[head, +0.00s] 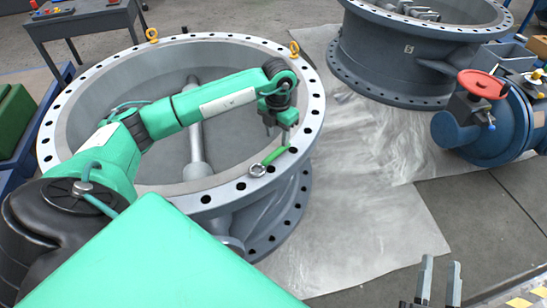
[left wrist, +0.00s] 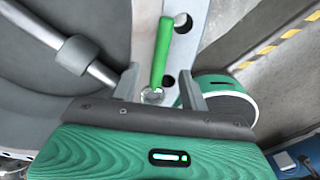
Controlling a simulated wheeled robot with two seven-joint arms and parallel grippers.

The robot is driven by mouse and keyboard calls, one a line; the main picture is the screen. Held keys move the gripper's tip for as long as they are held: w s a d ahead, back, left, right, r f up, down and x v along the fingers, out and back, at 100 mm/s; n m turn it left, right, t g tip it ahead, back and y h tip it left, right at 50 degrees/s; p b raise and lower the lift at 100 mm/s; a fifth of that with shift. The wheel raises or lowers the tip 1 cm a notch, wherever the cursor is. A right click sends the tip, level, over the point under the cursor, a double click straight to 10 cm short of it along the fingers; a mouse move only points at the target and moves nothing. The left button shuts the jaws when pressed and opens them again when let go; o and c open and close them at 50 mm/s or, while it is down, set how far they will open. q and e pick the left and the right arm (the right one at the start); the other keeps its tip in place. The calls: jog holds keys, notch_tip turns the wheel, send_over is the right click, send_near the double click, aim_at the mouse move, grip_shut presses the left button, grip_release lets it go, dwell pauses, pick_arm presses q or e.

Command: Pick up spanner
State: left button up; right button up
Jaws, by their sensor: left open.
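The spanner (head: 274,156) has a green handle and a metal ring end. It lies on the near right part of the pale flange rim of the large valve (head: 312,112). My left gripper (head: 279,134) is open just above the spanner's handle end in the head view. In the left wrist view the spanner (left wrist: 161,52) lies between the two spread fingers, with its ring end close to the palm. Whether a finger touches it I cannot tell. My right gripper (head: 439,284) shows at the bottom right, its two fingers apart and empty, away from the spanner.
A shaft (head: 196,135) crosses the valve's opening. A second dark valve (head: 395,60) and a blue valve with a red handwheel (head: 482,84) stand to the right.

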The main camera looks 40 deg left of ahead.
aim_at(277, 150)
pick_arm(q)
notch_tip(277, 150, down, 6)
jog(key=shift+r+b, duration=0.25)
jog(key=shift+b, duration=0.55)
jog(key=shift+f, duration=0.25)
grip_shut()
pick_arm(e)
notch_tip(277, 150, up, 7)
jog(key=d+t, duration=0.2)
jog(key=t, duration=0.2)
jog(key=shift+s+d+t+y, duration=0.15)
jog(key=shift+s+t+y, duration=0.15)
jog(key=shift+s, duration=0.15)
